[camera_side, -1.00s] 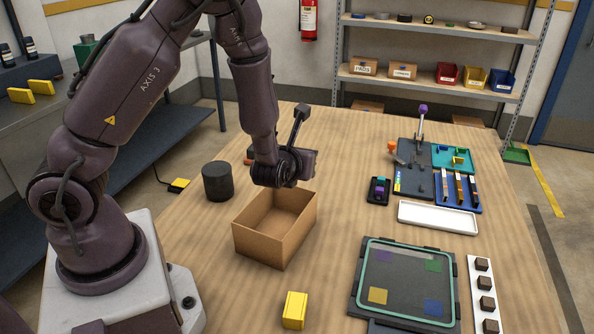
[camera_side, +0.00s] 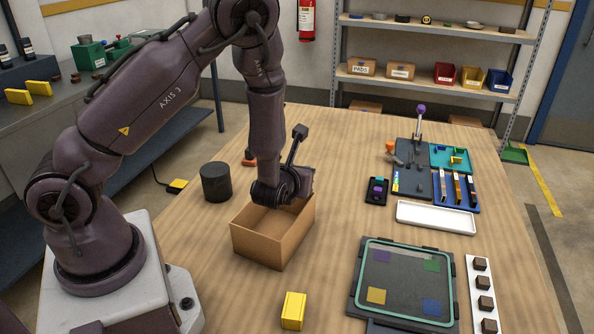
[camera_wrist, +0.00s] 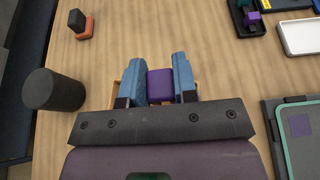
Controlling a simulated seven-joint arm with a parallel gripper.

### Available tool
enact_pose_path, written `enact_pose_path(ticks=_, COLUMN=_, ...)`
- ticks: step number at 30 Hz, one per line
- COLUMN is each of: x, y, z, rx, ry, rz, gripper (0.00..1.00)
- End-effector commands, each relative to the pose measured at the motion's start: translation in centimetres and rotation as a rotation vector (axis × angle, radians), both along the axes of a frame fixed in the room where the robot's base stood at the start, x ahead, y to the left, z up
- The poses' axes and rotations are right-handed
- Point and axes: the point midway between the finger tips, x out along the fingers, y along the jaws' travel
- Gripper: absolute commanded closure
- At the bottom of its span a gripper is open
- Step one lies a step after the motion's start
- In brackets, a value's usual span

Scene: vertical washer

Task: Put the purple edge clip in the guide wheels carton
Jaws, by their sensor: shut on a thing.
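The purple edge clip (camera_wrist: 160,86) is a small purple block between the two blue fingers of my gripper (camera_wrist: 159,76) in the wrist view. My gripper is shut on it. The open brown guide wheels carton (camera_side: 258,246) stands on the wooden table in the side view, and small bits of its rim show beside the fingers in the wrist view (camera_wrist: 196,87). My gripper is over the carton's opening, at about its back rim. In the side view the fingertips and the clip are hidden by the wrist and the carton.
A dark cylinder (camera_side: 216,182) stands left of the carton and a yellow block (camera_side: 293,310) lies in front. To the right are a green-edged panel (camera_side: 405,282), a white tray (camera_side: 436,217) and a black holder (camera_side: 376,192) with a purple piece.

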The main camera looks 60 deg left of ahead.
Motion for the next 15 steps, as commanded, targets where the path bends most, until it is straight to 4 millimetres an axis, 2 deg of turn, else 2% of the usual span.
enact_pose_path(ticks=1, x=0.02, y=0.0, z=0.03, rx=-0.001, ry=-0.001, rz=0.0, gripper=0.69)
enact_pose_path(ticks=3, x=0.01, y=0.0, z=0.04, rx=-0.001, ry=-0.001, rz=0.0, gripper=0.52)
enact_pose_path(ticks=4, x=0.01, y=0.0, z=0.04, rx=-0.001, ry=-0.001, rz=0.0, gripper=0.48)
enact_pose_path(ticks=11, x=0.0, y=0.0, z=0.05, rx=-0.001, ry=-0.001, rz=0.0, gripper=0.48)
enact_pose_path(ticks=15, x=0.04, y=-0.02, z=0.73, rx=-0.002, ry=-0.003, rz=0.0, gripper=0.48)
